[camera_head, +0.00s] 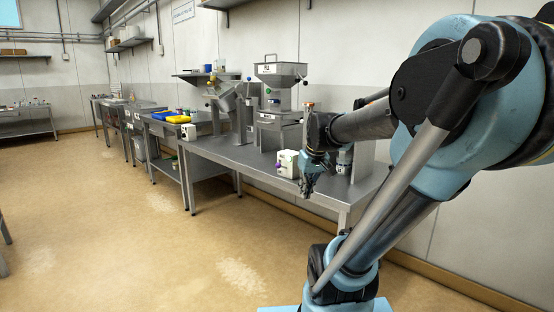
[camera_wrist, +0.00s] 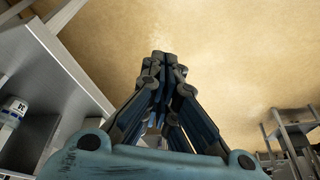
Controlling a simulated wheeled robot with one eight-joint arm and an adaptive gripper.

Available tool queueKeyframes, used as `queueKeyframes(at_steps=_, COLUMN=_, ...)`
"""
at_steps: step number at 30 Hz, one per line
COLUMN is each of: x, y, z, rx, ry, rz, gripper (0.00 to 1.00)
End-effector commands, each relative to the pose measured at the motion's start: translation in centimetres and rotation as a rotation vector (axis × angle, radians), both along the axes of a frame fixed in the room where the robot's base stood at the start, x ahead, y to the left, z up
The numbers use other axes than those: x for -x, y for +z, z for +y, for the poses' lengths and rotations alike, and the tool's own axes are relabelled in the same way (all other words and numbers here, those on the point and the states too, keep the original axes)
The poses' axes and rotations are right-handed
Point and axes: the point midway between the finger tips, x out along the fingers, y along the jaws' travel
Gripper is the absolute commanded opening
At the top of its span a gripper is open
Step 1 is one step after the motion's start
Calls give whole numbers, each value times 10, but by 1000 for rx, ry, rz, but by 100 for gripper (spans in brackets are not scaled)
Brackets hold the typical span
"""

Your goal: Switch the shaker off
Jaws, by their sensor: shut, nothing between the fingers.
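My gripper (camera_head: 308,190) points down at the front edge of the steel bench (camera_head: 228,153), just right of a small white box (camera_head: 288,163) with a purple knob on its front. In the wrist view my gripper (camera_wrist: 163,58) has its fingers together, with nothing between them, over bare floor. A blue-grey cylindrical device (camera_head: 344,160) stands on the bench behind my gripper, partly hidden by my arm. I cannot tell for certain which device is the shaker, and no switch position can be read.
A steel hopper machine (camera_head: 280,85) and a tilted drum machine (camera_head: 226,98) stand farther back on the bench. A yellow tray (camera_head: 178,119) lies on a farther table. In the wrist view a bench edge (camera_wrist: 70,65) runs at the left. The floor (camera_head: 130,230) at left is clear.

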Motion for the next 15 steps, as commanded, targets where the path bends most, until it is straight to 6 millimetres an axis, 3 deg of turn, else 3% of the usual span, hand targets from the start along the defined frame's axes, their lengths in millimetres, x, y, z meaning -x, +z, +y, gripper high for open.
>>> queueKeyframes(at_steps=15, x=-139, y=68, z=19, rx=-22, ry=187, rz=-119, gripper=0)
